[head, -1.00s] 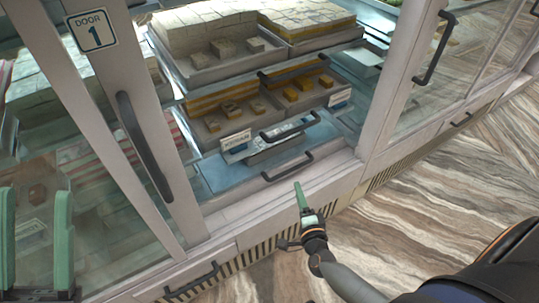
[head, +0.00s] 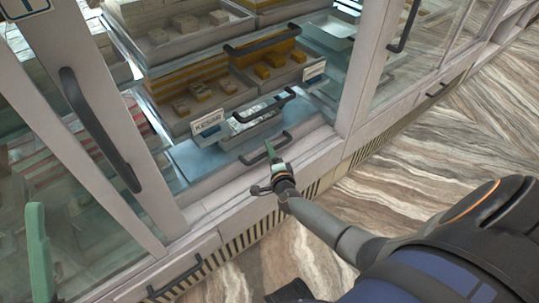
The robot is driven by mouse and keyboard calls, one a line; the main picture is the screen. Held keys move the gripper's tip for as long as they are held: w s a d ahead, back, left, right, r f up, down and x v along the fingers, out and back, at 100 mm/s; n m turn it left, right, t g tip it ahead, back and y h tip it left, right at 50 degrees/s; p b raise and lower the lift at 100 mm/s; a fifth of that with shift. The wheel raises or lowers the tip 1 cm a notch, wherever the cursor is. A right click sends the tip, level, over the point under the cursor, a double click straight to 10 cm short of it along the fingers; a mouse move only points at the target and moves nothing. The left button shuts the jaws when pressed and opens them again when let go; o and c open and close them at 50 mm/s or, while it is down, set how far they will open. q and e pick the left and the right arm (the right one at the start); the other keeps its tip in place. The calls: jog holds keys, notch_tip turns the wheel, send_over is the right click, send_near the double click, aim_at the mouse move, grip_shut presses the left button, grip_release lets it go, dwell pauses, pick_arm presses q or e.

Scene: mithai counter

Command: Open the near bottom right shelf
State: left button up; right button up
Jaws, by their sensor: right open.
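The bottom shelf (head: 215,158) in the open bay of the display case is a pale blue-grey panel with a dark bar handle (head: 283,141) at its front edge. It looks pushed in. My right gripper (head: 270,151) is open, its green fingertip at this handle. I cannot tell whether it touches the handle or whether the bar lies between the fingers; the second finger is hidden.
Above are a small tray with a dark handle (head: 265,106) and sweet trays with another handle (head: 262,41). A glass door with a long dark handle (head: 98,128) stands left, and a frame post (head: 370,75) right. A low handle (head: 175,277) is at lower left. Marble-patterned floor (head: 440,130) is clear at right.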

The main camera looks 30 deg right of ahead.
jog(key=shift+w+d, duration=0.1)
jog(key=shift+w, duration=0.15)
grip_shut()
dwell(1.4)
